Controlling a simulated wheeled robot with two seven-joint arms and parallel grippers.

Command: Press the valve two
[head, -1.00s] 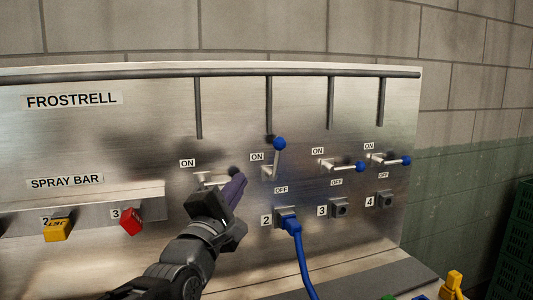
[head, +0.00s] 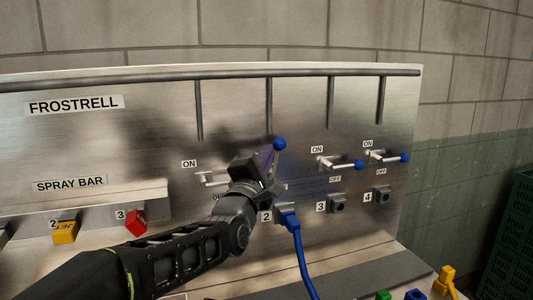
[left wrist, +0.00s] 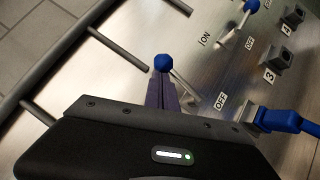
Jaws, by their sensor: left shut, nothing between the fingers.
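The valve two lever, with its blue ball knob (head: 279,144), stands up above the socket labelled 2 on the steel panel (head: 140,140). Its knob also shows in the left wrist view (left wrist: 163,62), just past my fingertips. My left gripper (head: 268,160) is shut and empty, its purple fingers right at the lever just below the knob. Whether they touch it I cannot tell. The gripper hides most of the lever's shaft and its ON and OFF labels. My right gripper is not in view.
A blue plug (head: 290,219) with a hose sits in socket 2, below my gripper. Levers three (head: 358,164) and four (head: 403,157) lie sideways to the right. Lever one (head: 208,179) is left of my gripper. Yellow (head: 65,232) and red (head: 136,221) pieces are at lower left.

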